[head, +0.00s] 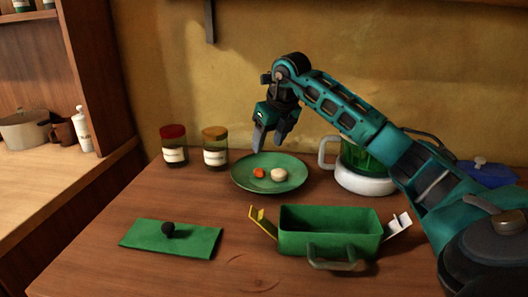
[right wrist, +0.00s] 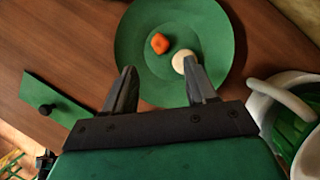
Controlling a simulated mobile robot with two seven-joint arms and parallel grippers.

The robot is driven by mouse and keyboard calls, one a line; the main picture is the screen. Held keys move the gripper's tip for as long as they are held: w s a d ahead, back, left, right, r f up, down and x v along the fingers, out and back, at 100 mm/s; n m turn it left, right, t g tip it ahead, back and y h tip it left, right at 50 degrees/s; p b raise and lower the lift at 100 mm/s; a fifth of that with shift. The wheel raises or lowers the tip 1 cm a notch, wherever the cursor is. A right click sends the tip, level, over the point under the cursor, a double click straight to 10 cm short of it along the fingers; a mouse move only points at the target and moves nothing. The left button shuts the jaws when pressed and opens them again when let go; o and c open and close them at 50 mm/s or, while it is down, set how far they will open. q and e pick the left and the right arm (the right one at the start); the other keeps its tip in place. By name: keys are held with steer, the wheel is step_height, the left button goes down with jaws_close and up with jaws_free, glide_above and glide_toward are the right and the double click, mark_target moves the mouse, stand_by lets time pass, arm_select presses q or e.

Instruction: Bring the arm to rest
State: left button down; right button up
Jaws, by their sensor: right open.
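My right arm (head: 345,110) reaches in from the right over the wooden counter. Its gripper (head: 268,143) points down, open and empty, above the back edge of a green plate (head: 247,179). In the right wrist view the two fingers (right wrist: 158,88) stand apart in front of the plate (right wrist: 137,40). On the plate lie an orange piece (head: 259,173) and a round pale piece (head: 279,175), apart from each other. In the right wrist view one fingertip overlaps the pale piece (right wrist: 181,62) in the picture.
An open green box (head: 330,243) with raised yellow and white flaps stands in front. A green lid (head: 150,237) with a dark knob lies to its left. Two jars (head: 174,150) stand behind.

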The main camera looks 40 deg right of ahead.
steer(key=shift+v, duration=1.1)
steer(key=shift+r, duration=0.1)
